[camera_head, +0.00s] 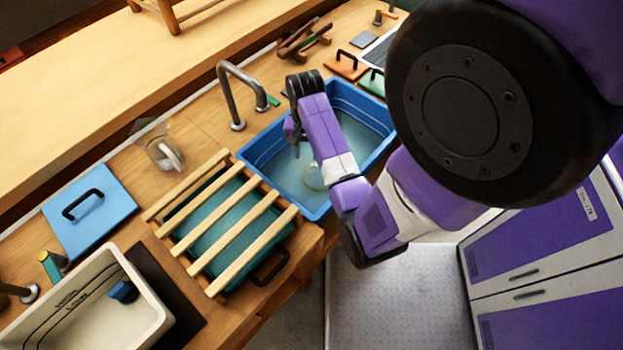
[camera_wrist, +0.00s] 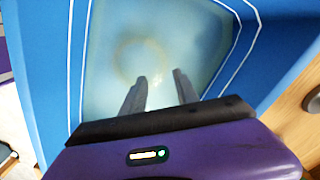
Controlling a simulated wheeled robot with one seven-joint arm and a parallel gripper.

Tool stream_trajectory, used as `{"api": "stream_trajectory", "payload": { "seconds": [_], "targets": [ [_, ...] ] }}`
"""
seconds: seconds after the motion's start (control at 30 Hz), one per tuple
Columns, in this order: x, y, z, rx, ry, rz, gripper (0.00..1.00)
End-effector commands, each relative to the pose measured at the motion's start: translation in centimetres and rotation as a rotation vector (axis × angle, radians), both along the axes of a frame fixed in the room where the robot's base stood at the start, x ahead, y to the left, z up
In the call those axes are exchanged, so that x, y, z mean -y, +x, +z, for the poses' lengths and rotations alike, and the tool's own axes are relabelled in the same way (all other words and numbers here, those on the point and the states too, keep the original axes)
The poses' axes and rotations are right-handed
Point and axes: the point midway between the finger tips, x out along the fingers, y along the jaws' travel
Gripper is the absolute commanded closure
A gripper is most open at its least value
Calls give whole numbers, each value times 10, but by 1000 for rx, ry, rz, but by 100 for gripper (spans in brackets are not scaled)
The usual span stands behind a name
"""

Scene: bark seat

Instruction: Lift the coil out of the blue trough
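The blue trough (camera_head: 262,150) is set in the wooden counter and holds cloudy, pale liquid. In the wrist view its blue wall (camera_wrist: 42,75) frames the liquid. A faint, yellowish ring, which looks like the coil (camera_wrist: 119,55), shows blurred through the liquid, and its depth is hard to tell. A pale round shape also shows in the trough in the head view (camera_head: 314,178), partly behind my arm. My gripper (camera_wrist: 160,78) is over the trough, with its two grey fingers apart and nothing between them. The ring appears beyond the fingertips.
A grey curved tap (camera_head: 236,100) stands behind the trough. A teal basin under wooden slats (camera_head: 234,238) is at its left. A glass vessel (camera_head: 163,152), a blue lid (camera_head: 90,212) and a pale sink (camera_head: 75,305) are further left. Handled lids (camera_head: 346,66) lie beyond the trough.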

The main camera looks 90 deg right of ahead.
Motion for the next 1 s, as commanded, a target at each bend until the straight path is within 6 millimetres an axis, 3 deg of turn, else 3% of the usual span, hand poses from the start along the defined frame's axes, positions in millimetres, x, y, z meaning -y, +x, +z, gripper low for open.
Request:
{"api": "stream_trajectory", "payload": {
  "seconds": [0.43,0.7,1.0],
  "targets": [
    [-3,1,-42,-1,2,-1,63],
    [-6,3,-79,-1,1,-1,63],
    [-5,4,-84,0,-1,0,63]
  ]
}}
